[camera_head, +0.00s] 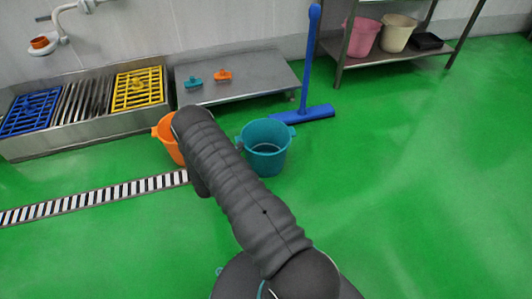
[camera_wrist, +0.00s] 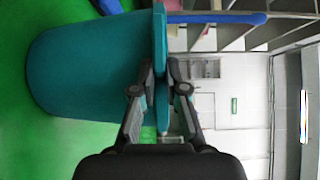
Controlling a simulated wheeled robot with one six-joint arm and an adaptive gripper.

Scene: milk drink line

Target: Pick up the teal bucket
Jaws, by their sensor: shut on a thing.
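The teal bucket (camera_head: 270,165) stands upright just right of my arm in the head view, with a handle lug on its rim. In the wrist view the bucket (camera_wrist: 85,65) appears turned on its side and fills the left part. My gripper (camera_wrist: 160,68) is shut on the bucket's rim, one finger on each side of the wall. In the head view my arm hides most of the gripper. I cannot tell whether the bucket's base touches the green floor.
An orange bucket (camera_head: 168,135) is close on the left, partly behind my arm. A blue squeegee (camera_head: 305,70) stands behind the teal bucket. A low steel table (camera_head: 240,85) holds two brushes. A shelf (camera_head: 390,63) holds pink and cream buckets. Floor at right is clear.

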